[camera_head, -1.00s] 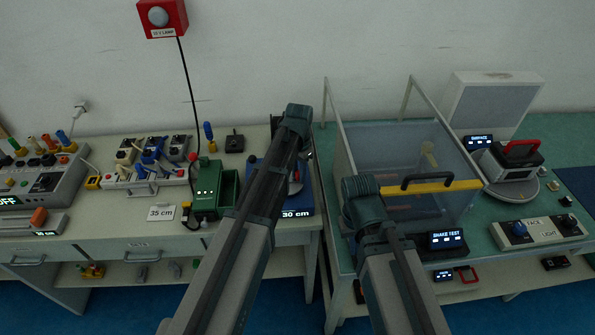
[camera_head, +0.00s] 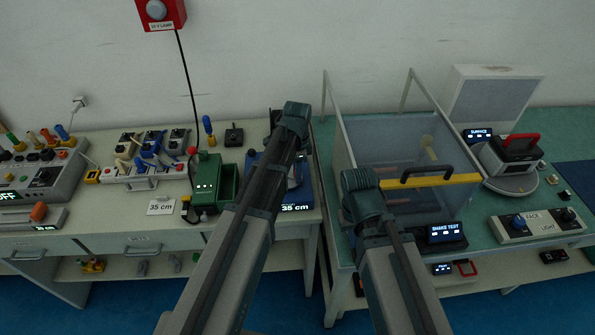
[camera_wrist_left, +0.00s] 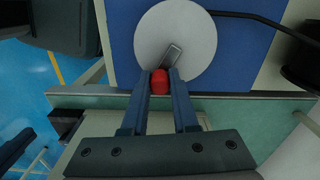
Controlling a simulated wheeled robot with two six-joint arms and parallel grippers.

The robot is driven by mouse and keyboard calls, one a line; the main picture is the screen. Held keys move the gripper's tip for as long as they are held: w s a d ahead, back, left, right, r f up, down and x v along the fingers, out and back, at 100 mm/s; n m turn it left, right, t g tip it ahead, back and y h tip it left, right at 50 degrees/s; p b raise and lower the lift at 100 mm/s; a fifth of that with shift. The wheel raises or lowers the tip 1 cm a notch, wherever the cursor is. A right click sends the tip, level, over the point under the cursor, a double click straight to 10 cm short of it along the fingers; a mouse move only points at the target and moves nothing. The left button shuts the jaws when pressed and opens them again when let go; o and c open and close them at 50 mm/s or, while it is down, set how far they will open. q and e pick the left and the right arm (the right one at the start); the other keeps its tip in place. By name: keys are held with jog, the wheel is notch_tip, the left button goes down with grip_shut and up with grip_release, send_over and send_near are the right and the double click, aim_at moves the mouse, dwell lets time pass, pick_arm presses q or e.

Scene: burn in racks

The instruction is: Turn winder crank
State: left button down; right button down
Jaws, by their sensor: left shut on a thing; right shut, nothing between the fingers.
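The blue winder (camera_head: 252,160) stands at the right end of the left bench, mostly behind my left arm. Its front display (camera_head: 296,207) reads 35 cm. In the left wrist view, a white disc (camera_wrist_left: 151,43) on the blue body carries a short grey crank arm (camera_wrist_left: 172,52) with a red knob (camera_wrist_left: 160,82). My left gripper (camera_wrist_left: 160,86) is shut on the red knob. My left arm hides this grip in the head view. My right arm is held over the right bench's left side; its fingers are not visible.
A card (camera_head: 162,206) reading 35 cm and a green box (camera_head: 207,180) stand left of the winder. A black cable (camera_wrist_left: 265,22) leaves the disc area. The clear shake-test box (camera_head: 395,150) with a yellow-black handle bar is beside my right arm.

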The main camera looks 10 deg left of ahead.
dwell(0.4)
pick_arm(q)
jog(key=c, duration=0.7)
grip_release()
jog(key=shift+r, duration=0.1)
notch_tip(320, 180, up, 14)
jog(key=p, duration=1.3)
jog(key=shift+f+p, duration=0.2)
jog(key=shift+p, duration=0.2)
